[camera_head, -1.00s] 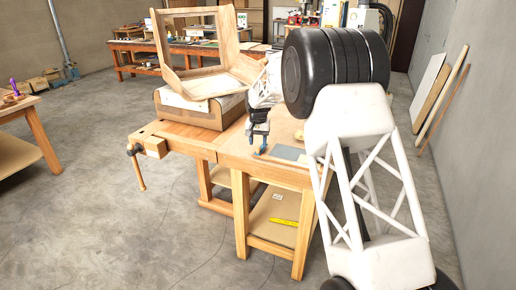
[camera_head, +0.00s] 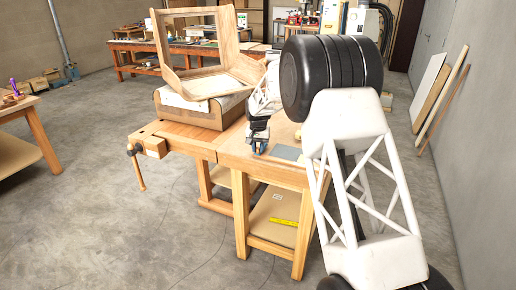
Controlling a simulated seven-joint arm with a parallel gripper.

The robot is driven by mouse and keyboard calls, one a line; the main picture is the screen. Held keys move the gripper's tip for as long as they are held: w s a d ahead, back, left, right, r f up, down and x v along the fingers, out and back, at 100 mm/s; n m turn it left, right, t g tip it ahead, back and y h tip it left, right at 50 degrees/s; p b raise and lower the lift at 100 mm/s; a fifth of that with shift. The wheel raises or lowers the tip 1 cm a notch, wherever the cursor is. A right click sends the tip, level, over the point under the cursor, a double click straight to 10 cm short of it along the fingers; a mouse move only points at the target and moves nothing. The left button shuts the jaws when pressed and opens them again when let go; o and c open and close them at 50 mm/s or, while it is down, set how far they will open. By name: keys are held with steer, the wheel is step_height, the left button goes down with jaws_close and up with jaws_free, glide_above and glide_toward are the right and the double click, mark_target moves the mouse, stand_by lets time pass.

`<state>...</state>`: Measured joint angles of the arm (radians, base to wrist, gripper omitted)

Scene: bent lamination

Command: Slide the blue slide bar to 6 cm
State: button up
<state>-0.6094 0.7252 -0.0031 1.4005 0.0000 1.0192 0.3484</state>
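A small blue piece (camera_head: 260,147), which looks like the blue slide bar, shows near the front edge of the wooden workbench (camera_head: 236,152). My gripper (camera_head: 258,139) is dark and small, right above the blue piece and overlapping it in the picture. I cannot tell whether they touch. The fingers are too small to show whether they are open or shut. No scale or centimetre marks can be read.
A flat grey plate (camera_head: 287,153) lies on the bench just right of my gripper. A wooden frame (camera_head: 212,84) rests on a box (camera_head: 200,112) to the left. A vise (camera_head: 140,160) sticks out at the bench's left end. My arm hides the bench's right side.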

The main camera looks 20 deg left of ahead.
mark_target(301, 165)
steer(key=shift+d, duration=0.1)
jaws_close()
steer(key=d, duration=1.9)
steer(key=shift+d+r, duration=0.1)
steer(key=o, duration=0.9)
jaws_free()
steer(key=shift+c, duration=0.2)
step_height(301, 165, up, 8)
